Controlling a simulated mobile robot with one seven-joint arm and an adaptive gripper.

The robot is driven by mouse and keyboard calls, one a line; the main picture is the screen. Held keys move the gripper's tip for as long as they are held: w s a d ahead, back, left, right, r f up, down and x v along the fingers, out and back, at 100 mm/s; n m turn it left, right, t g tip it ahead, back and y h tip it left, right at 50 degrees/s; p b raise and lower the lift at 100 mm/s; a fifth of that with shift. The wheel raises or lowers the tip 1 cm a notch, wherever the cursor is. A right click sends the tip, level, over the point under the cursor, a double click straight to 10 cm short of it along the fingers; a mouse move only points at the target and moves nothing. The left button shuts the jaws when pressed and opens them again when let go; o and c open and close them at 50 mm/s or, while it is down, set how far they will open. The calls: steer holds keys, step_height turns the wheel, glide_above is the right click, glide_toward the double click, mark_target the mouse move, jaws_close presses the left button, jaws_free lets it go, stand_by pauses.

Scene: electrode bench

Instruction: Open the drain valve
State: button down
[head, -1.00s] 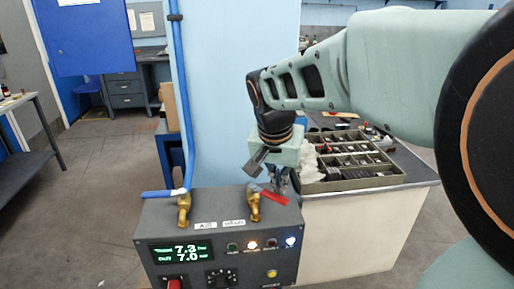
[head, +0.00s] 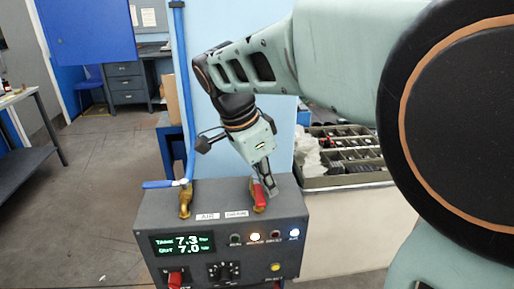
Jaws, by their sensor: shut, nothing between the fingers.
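The drain valve is brass with a red lever (head: 260,196), on top of the grey control box (head: 291,207) beside the DRAIN label (head: 236,213). Its lever points toward the front of the box. My gripper (head: 266,185) is shut with nothing between its fingers. It reaches down from above, its fingertips at the lever's upper right side and seemingly touching it. The fingers hide part of the valve.
A second brass valve (head: 185,203) with a blue lever (head: 160,184) pointing left stands by the AIR label (head: 207,216), below a blue pipe (head: 182,80). The display (head: 182,244) reads 7.3 and 7.0. A parts tray (head: 345,181) is behind on the right.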

steer(key=shift+s+a, duration=0.1)
steer(key=shift+a, duration=0.25)
stand_by(0.4)
steer(key=shift+d, duration=0.25)
steer(key=d, duration=0.2)
steer(key=d+r, duration=0.1)
steer(key=shift+w+d, duration=0.2)
steer(key=shift+d, duration=0.15)
steer(key=w+p+v, duration=0.1)
steer(key=v, duration=0.8)
steer(key=shift+a, duration=0.1)
